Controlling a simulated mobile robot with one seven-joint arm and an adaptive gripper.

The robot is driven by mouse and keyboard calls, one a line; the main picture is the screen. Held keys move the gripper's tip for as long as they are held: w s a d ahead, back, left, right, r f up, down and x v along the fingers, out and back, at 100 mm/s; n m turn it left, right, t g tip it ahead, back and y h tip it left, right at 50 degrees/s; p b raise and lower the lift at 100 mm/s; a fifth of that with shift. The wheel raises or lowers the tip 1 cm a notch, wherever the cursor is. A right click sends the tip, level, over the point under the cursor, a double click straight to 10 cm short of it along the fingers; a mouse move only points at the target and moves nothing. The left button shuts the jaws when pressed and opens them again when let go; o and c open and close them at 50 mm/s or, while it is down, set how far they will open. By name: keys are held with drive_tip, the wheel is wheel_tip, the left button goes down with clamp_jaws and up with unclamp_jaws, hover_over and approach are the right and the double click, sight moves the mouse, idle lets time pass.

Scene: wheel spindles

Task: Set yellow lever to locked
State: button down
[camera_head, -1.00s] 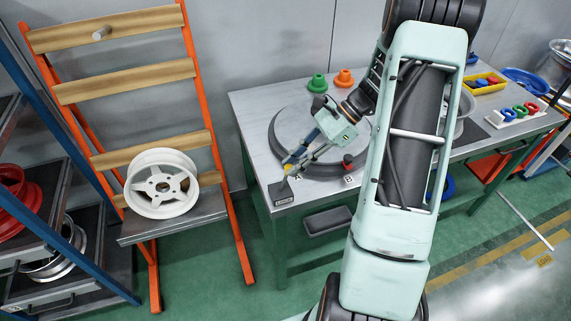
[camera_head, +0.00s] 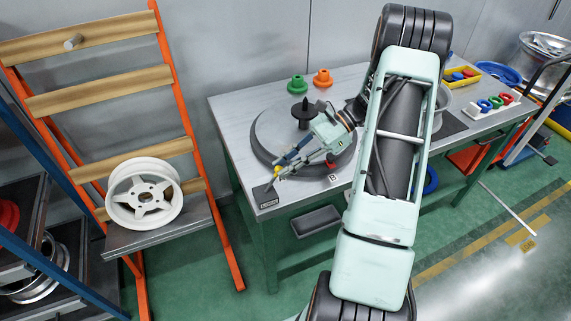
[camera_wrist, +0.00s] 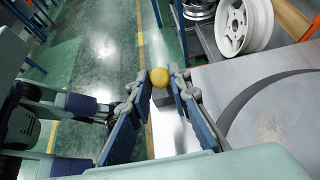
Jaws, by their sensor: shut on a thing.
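The yellow lever knob (camera_head: 277,170) is at the front left of the workbench, by the rim of a round grey ring. My gripper (camera_head: 281,166) reaches down to it from the right, with its fingers around the knob. In the wrist view the yellow ball (camera_wrist: 159,78) sits between the two blue-padded fingertips (camera_wrist: 161,73), which are shut on it. The lever's shaft is mostly hidden, so its exact angle is hard to tell. A dark labelled plate (camera_head: 265,196) lies at the bench corner beside the lever.
A red knob (camera_head: 330,159) and a "B" label (camera_head: 332,177) are right of my gripper. A black spindle (camera_head: 304,114) stands inside the ring. A white wheel (camera_head: 145,193) rests on the rack at left.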

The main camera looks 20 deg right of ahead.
drive_tip(key=c, duration=1.8)
unclamp_jaws()
drive_tip(key=shift+o, duration=0.2)
drive_tip(key=shift+d, duration=0.15)
drive_tip(key=v, duration=1.1)
drive_tip(key=shift+d+r, duration=0.25)
drive_tip(key=shift+d, duration=0.1)
drive_tip(key=shift+w, duration=0.1)
